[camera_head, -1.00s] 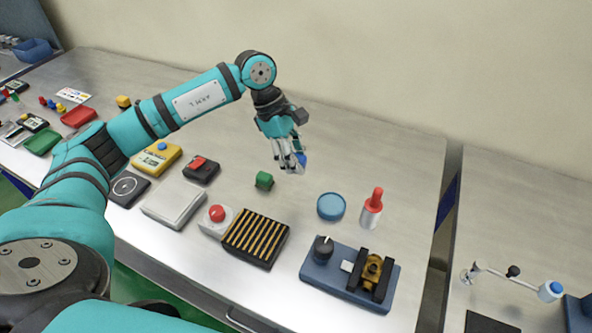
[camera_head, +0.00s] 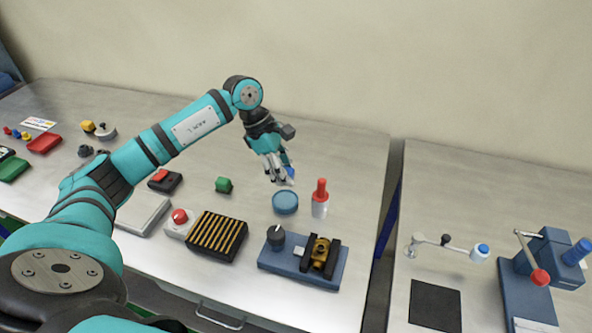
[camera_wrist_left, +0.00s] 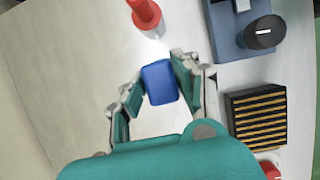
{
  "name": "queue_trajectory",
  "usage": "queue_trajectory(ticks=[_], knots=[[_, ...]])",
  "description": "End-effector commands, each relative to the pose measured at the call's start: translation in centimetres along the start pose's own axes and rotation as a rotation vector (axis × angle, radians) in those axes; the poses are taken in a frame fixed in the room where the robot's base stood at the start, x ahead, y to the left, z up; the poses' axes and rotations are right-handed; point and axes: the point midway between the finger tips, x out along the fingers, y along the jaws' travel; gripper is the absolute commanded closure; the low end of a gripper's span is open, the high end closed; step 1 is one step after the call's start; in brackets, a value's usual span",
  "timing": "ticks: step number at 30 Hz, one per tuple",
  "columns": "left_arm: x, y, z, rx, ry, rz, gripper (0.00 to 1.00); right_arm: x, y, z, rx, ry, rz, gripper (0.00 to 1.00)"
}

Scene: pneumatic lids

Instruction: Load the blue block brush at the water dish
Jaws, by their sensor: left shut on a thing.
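My left gripper (camera_head: 281,177) is shut on the blue block brush (camera_head: 290,173). In the left wrist view the brush (camera_wrist_left: 159,82) sits between the two fingers (camera_wrist_left: 157,88). The water dish (camera_head: 285,202) is a round, shallow blue dish on the table. In the head view the gripper and brush appear just behind the dish, apart from it; their exact height is hard to tell. The dish cannot be made out in the left wrist view. My right gripper is not in view.
A red-capped bottle (camera_head: 320,198) stands just right of the dish. A blue fixture with a black knob (camera_head: 276,237) lies in front. A green block (camera_head: 223,184) and black-and-gold ribbed block (camera_head: 216,237) are to the left. A gap separates the right table (camera_head: 500,180).

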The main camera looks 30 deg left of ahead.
Motion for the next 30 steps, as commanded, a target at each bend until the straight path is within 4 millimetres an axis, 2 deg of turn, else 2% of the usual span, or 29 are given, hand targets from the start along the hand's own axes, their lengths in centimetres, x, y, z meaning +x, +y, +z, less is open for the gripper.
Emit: queue_trajectory(ticks=[3,6,8,13,15,17,20,24,27,30], knots=[[0.0,0.2,-1.0,-0.021,0.004,0.006,0.95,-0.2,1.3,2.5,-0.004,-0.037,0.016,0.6],[0.4,0.2,-1.2,-0.022,0.004,0.006,0.95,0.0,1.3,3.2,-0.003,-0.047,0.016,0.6],[0.8,0.2,-1.4,-0.022,0.004,0.006,0.95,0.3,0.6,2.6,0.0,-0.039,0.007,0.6],[2.2,0.2,-1.9,-0.02,0.005,0.005,0.95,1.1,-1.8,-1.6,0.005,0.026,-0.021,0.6],[2.9,0.1,-2.2,-0.02,0.005,0.005,0.95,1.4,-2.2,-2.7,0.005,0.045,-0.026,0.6],[3.6,0.1,-2.5,-0.019,0.004,0.004,0.95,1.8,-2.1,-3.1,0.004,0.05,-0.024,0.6],[4.5,0.1,-2.8,-0.02,0.003,0.005,0.95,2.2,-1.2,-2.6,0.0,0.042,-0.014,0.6],[5.3,0.2,-3.1,-0.02,0.004,0.006,0.95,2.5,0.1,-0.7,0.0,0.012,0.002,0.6],[5.4,0.2,-3.2,-0.02,0.004,0.007,0.95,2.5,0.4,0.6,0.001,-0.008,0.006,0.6],[5.4,0.2,-3.2,-0.02,0.004,0.007,0.95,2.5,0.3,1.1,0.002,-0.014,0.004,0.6]])
